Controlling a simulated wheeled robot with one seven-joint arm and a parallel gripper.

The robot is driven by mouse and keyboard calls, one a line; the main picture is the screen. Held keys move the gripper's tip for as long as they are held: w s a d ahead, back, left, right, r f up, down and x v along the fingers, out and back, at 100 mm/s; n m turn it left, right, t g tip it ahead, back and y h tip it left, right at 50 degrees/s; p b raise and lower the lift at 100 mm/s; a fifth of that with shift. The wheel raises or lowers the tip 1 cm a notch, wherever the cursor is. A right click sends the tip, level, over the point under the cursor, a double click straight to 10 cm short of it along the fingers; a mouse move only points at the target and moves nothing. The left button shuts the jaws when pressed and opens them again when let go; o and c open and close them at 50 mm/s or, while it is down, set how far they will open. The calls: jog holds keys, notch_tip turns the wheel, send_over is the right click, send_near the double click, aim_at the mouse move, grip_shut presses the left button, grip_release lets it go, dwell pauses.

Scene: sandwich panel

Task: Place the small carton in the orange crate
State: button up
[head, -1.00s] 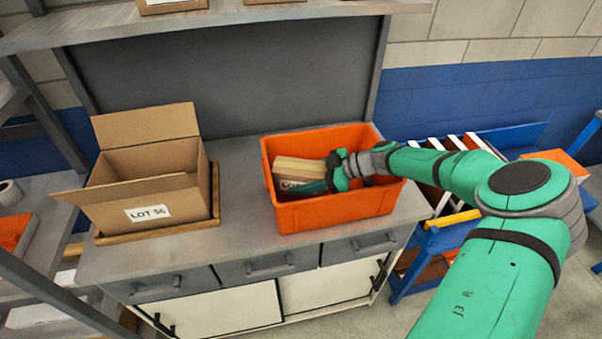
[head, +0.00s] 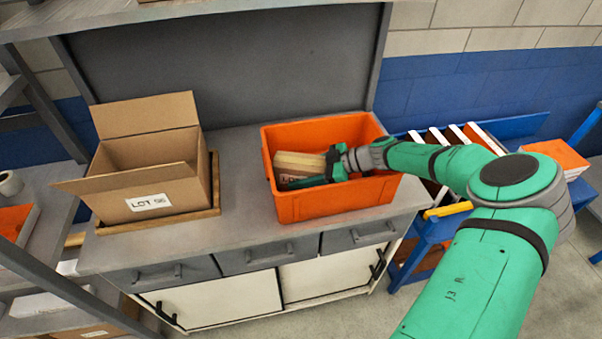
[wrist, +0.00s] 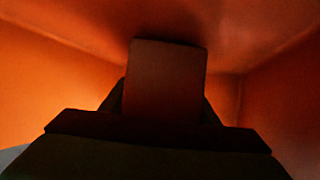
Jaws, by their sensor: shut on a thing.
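The orange crate (head: 335,203) stands on the right part of the grey worktop. The small carton (head: 300,161), tan with a printed label on its side, is inside the crate near its left wall. My gripper (head: 322,170) reaches into the crate from the right and is shut on the carton. In the wrist view the carton's end (wrist: 165,80) shows dark between the fingers, with the orange crate walls around it. The crate floor under the carton is hidden, so I cannot tell whether the carton touches it.
An open cardboard box (head: 155,200) labelled LOT 56 sits on a wooden tray (head: 165,222) at the left of the grey worktop (head: 238,215). The worktop between box and crate is clear. A blue rack (head: 425,245) with upright items stands to the right.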

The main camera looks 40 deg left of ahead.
jog(key=shift+s+f, duration=0.1)
jog(key=shift+f, duration=0.7)
